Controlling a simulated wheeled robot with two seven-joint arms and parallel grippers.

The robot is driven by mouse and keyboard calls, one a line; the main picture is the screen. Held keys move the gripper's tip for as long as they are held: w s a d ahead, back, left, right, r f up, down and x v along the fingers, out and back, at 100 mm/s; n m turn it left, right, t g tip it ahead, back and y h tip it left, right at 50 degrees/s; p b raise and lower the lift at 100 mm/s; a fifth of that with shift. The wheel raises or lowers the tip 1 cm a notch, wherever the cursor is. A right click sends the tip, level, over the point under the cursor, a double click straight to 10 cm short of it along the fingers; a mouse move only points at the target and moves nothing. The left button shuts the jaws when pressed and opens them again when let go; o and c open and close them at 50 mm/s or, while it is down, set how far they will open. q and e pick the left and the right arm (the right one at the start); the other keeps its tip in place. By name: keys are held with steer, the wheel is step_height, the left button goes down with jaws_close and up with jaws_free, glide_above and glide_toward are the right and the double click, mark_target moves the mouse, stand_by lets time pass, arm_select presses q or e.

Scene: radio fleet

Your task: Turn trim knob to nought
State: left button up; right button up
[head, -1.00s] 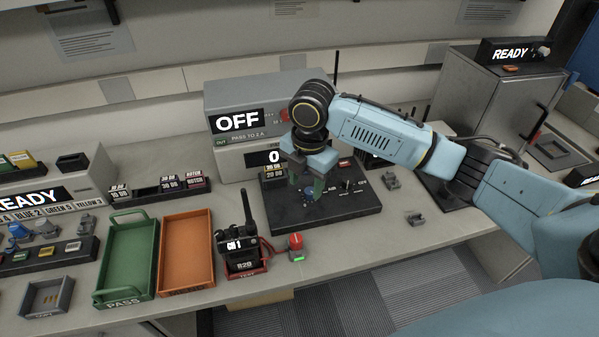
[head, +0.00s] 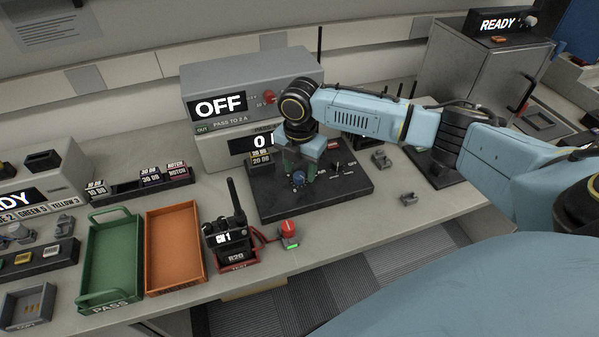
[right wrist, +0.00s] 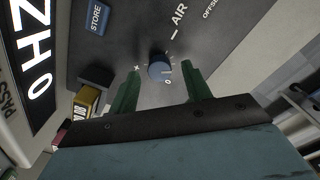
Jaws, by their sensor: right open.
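The trim knob is a small blue knob (head: 298,181) on the dark panel (head: 345,191). In the right wrist view the knob (right wrist: 159,68) sits among pale tick marks, with a small "0" printed beside it. My right gripper (head: 300,170) is open over the panel, its green fingers pointing down at the knob. In the right wrist view one finger is on each side of the knob with a gap on both sides. The display behind (head: 258,143) reads "0"; the right wrist view shows "0 HZ" on it. My left gripper is not in view.
A handheld radio (head: 229,234) stands in a red-edged cradle left of the panel, beside a red-topped button (head: 289,231). A green PASS tray (head: 83,258) and an orange tray (head: 150,255) lie further left. A grey unit showing "OFF" (head: 290,77) stands behind.

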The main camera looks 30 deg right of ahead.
steer(key=shift+f, duration=0.75)
steer(key=c, duration=1)
steer(key=shift+r+m+p, duration=0.15)
steer(key=shift+m+p, duration=0.25)
steer(key=shift+p, duration=0.25)
steer(key=m+p, duration=0.6)
steer(key=p, duration=0.2)
steer(key=shift+p, duration=0.3)
steer(key=m+p, duration=0.2)
steer(key=m, duration=0.1)
steer(key=shift+m+p, duration=0.75)
steer(key=shift+m, duration=0.25)
